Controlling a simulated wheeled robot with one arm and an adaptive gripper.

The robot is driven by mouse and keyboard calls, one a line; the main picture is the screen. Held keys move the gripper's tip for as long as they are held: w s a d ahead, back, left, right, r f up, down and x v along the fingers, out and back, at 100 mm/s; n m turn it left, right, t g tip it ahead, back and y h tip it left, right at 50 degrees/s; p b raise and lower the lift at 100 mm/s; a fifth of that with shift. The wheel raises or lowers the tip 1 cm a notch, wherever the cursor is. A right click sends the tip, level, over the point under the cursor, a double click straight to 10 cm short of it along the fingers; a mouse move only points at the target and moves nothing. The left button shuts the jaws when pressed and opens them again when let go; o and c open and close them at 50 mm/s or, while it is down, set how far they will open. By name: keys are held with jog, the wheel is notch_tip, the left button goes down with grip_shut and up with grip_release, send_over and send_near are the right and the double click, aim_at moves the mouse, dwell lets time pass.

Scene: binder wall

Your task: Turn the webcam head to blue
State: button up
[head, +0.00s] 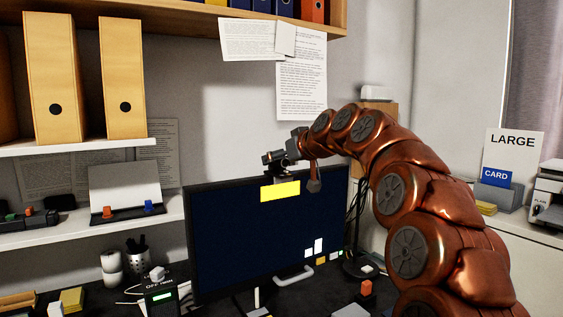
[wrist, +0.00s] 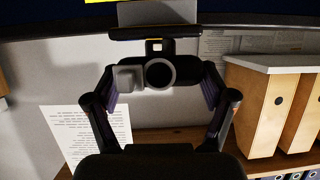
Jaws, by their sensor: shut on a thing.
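The webcam head (head: 273,158) is a small dark block on the top edge of the monitor (head: 232,235). In the wrist view the webcam head (wrist: 160,74) shows a round dark lens. My gripper (wrist: 161,84) has a finger on each side of it and is shut on it. In the head view my gripper (head: 288,155) reaches it from the right. A blue marker (head: 148,205) and an orange marker (head: 107,211) stand at a white board on the left shelf. Blue binders (head: 262,6) stand on the top shelf.
A yellow note (head: 280,191) sticks to the monitor just under the webcam. Wooden binders (head: 123,80) fill the left shelf. Papers (head: 301,90) hang on the wall behind. A pen cup (head: 137,258) and small items crowd the desk.

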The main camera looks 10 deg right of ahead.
jog(key=shift+f+n+g+y, duration=0.1)
jog(key=shift+n+g+y, duration=0.5)
jog(key=shift+n+y, duration=0.4)
jog(key=shift+n+g+y+p, duration=0.4)
jog(key=shift+n+y+p, duration=0.15)
jog(key=shift+n+y, duration=0.15)
jog(key=n+y+p, duration=0.1)
jog(key=p, duration=0.1)
jog(key=n+g+p, duration=0.1)
jog(key=p, duration=0.1)
jog(key=shift+r+g+y, duration=0.2)
jog(key=shift+g+y, duration=0.1)
jog(key=shift+y, duration=0.1)
jog(key=shift+f+n+g+y+p, duration=0.2)
jog(key=shift+n+g+y+p, duration=0.25)
jog(key=shift+p, duration=0.3)
jog(key=o, duration=1)
jog(key=shift+d+r, duration=0.1)
